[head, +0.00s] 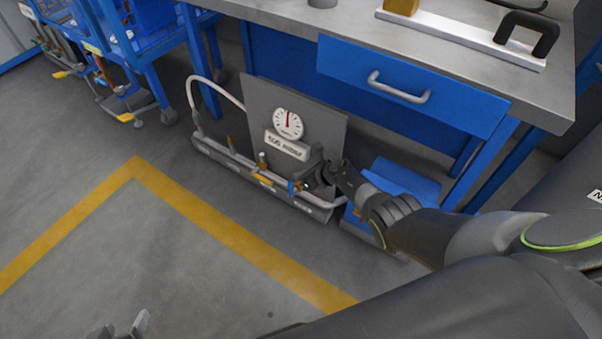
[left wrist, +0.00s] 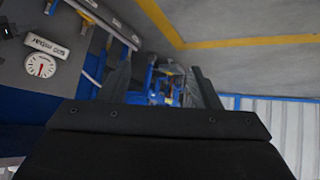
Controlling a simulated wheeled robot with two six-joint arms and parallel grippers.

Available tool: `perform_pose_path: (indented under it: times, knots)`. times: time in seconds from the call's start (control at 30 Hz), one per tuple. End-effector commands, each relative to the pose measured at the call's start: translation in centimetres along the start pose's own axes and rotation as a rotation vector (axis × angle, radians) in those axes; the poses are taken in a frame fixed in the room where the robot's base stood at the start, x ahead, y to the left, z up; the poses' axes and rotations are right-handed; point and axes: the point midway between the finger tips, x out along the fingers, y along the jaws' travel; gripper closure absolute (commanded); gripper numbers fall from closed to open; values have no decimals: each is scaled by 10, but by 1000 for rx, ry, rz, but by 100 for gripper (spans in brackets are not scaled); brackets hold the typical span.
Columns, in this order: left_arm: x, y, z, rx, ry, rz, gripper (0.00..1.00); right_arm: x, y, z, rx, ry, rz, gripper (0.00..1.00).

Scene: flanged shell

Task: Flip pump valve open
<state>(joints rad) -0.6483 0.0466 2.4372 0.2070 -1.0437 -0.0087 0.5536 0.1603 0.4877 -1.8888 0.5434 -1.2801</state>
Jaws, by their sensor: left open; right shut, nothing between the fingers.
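The pump panel (head: 325,118) is a grey upright board on a low base, with a white gauge (head: 288,123) and a label plate. Pipes run along its base with small valves: one has an orange-yellow handle (head: 263,180), another a blue handle (head: 294,187). I cannot tell which is the pump valve. My right gripper (head: 308,178) is shut and empty, right beside the blue handle; contact is unclear and it partly hides the pipe there. My left gripper (head: 121,329) is open at the bottom left, away from the panel; its fingers (left wrist: 162,85) show in the left wrist view.
A grey-topped workbench (head: 470,75) with a blue drawer (head: 400,85) stands behind and above the panel. A blue cart (head: 150,55) with pipes and valves is at the upper left. The floor inside the yellow line (head: 200,205) is clear.

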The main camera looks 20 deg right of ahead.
Motion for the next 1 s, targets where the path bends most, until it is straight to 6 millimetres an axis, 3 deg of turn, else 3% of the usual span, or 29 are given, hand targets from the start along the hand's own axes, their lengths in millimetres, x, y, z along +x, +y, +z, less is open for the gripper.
perform_pose_path:
  times: [0.2, 0.4, 1.0]
  knots:
    - [-9, 5, 37, -21, -187, 25, 43, -6, -2, 4, 1, 0, -1, 100]
    - [-14, 7, 54, -29, -277, 38, 43, -8, -4, 5, 2, 1, -2, 100]
    - [-16, 8, 58, -31, -295, 41, 43, -8, -4, 5, 2, 1, -2, 100]
